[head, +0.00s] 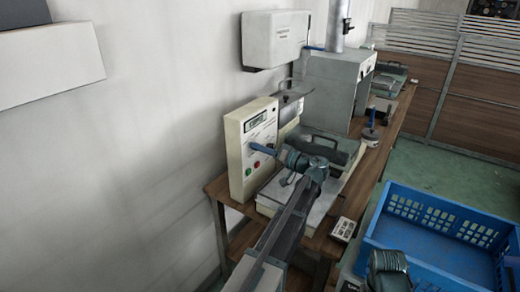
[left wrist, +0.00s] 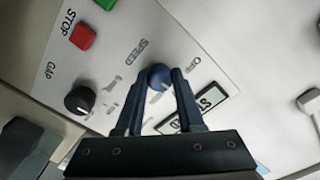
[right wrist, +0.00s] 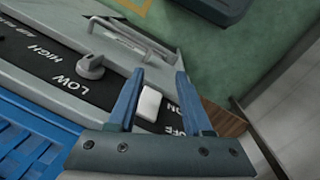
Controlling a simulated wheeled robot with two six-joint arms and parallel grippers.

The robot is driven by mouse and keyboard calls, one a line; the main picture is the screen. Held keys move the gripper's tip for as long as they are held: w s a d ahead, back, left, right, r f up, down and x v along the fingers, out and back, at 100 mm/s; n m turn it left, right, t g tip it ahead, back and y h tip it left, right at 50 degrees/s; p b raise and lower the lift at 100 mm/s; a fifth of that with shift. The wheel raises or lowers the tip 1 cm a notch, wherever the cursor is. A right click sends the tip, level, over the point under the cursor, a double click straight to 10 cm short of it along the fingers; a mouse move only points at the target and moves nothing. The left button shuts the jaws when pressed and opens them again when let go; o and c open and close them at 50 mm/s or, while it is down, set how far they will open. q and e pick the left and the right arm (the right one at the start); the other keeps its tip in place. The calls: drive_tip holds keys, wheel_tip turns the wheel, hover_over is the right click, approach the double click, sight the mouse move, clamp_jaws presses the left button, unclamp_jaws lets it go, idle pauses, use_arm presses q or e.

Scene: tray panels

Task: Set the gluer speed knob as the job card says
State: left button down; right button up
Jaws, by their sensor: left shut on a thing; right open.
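The gluer's cream control panel (head: 243,168) stands at the wall, left of centre in the head view. Its blue speed knob (left wrist: 159,77) sits between the SPEED and OFF labels in the left wrist view. My left gripper (head: 256,147) is shut on this knob, one finger on each side. The knob's pointer and its scale marks are too blurred to read. A framed display (left wrist: 205,110) is partly hidden by a finger. My right gripper (right wrist: 158,85) is open, its fingers on either side of a white switch (right wrist: 149,103). I cannot make out a job card.
Beside the speed knob are a black GAP knob (left wrist: 79,100) and a red STOP button (left wrist: 83,37). A grey LOW/HIGH knob (right wrist: 91,66) lies left of my right fingers. A blue crate (head: 440,215) stands right of the bench. Green floor is clear beyond it.

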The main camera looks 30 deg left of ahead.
use_arm(q)
drive_tip(key=shift+m, duration=0.6)
drive_tip(key=c, duration=0.5)
unclamp_jaws()
drive_tip(key=shift+d, duration=0.15)
drive_tip(key=d, duration=0.9)
drive_tip(key=s+d, duration=0.1)
drive_tip(key=d, duration=0.3)
drive_tip(key=shift+d, duration=0.3)
drive_tip(key=shift+s, duration=0.1)
